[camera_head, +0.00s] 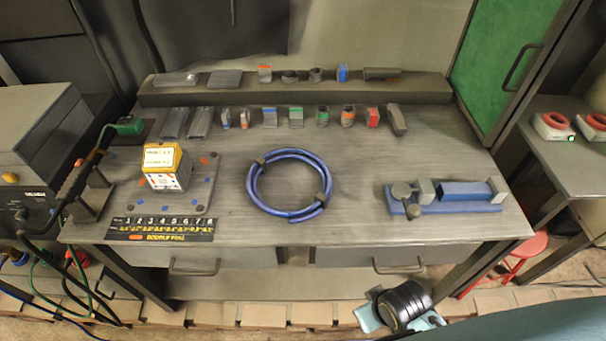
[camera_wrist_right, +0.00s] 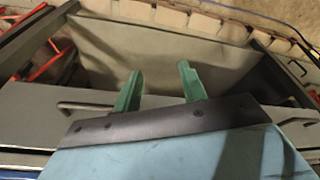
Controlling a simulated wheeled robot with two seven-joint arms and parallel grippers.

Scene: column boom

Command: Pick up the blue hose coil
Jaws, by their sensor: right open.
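The blue hose coil (camera_head: 251,188) lies flat as a ring on the middle of the workbench (camera_head: 350,170) in the head view, with dark ties at its upper left and lower right. It does not show in the right wrist view. My right gripper (camera_wrist_right: 160,70) shows in the wrist view with two green fingers apart and nothing between them. It faces the drawer fronts and the space under the bench, apart from the coil. In the head view, part of my right arm is at the bottom right, in front of the bench. My left gripper is in neither view.
A yellow-and-white box (camera_head: 166,168) stands on a plate left of the coil. A numbered black strip (camera_head: 160,228) lies at the front left. A blue fixture (camera_head: 455,206) sits at the right. Several small parts line the back. The bench around the coil is clear.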

